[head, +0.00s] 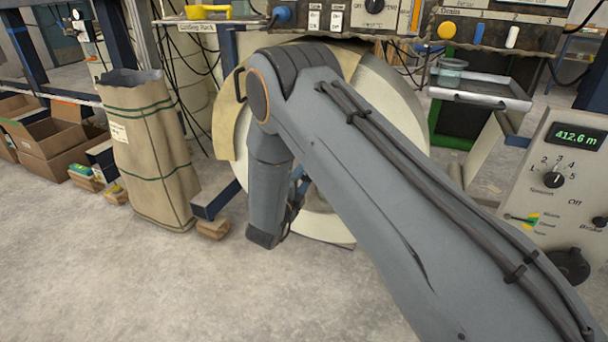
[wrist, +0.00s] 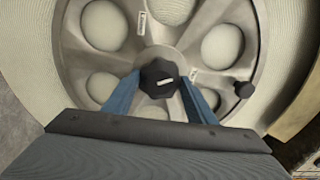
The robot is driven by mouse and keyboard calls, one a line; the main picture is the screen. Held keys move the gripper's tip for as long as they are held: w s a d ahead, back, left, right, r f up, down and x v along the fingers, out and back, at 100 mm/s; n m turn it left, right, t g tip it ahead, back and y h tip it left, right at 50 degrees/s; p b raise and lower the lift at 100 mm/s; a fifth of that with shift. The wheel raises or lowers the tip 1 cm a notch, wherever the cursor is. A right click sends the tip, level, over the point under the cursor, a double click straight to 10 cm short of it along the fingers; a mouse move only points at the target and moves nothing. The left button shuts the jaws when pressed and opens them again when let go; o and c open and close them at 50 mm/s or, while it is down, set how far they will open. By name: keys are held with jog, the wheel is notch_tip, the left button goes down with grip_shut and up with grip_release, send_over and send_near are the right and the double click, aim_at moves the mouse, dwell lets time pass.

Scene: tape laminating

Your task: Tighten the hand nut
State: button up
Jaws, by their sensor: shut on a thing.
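The hand nut (wrist: 158,78) is a black lobed knob at the centre of a metal spoked hub (wrist: 120,72) in the wrist view. My gripper (wrist: 158,84) has its two blue fingers on either side of the nut and is shut on it. A small pale mark shows on the nut's face. In the head view my arm hides the nut and most of the hub side; the large pale reel (head: 395,95) shows behind my arm. The gripper's fingers cannot be made out clearly there.
A smaller black knob (wrist: 243,89) sits on the hub's right side. A tall brown paper sack (head: 150,150) stands left of the reel, with cardboard boxes (head: 55,135) farther left. A control panel (head: 570,165) stands at the right. The floor (head: 130,280) in front is clear.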

jog(key=m+p, duration=0.1)
jog(key=m, duration=0.4)
jog(key=shift+p, duration=0.4)
jog(key=shift+m, duration=0.4)
jog(key=o, duration=1.1)
jog(key=shift+c, duration=0.2)
jog(key=shift+s+a, duration=0.1)
jog(key=p+v, duration=0.1)
jog(key=v, duration=0.6)
jog(key=shift+s+p, duration=0.25)
jog(key=shift+p, duration=0.15)
jog(key=shift+a, duration=0.1)
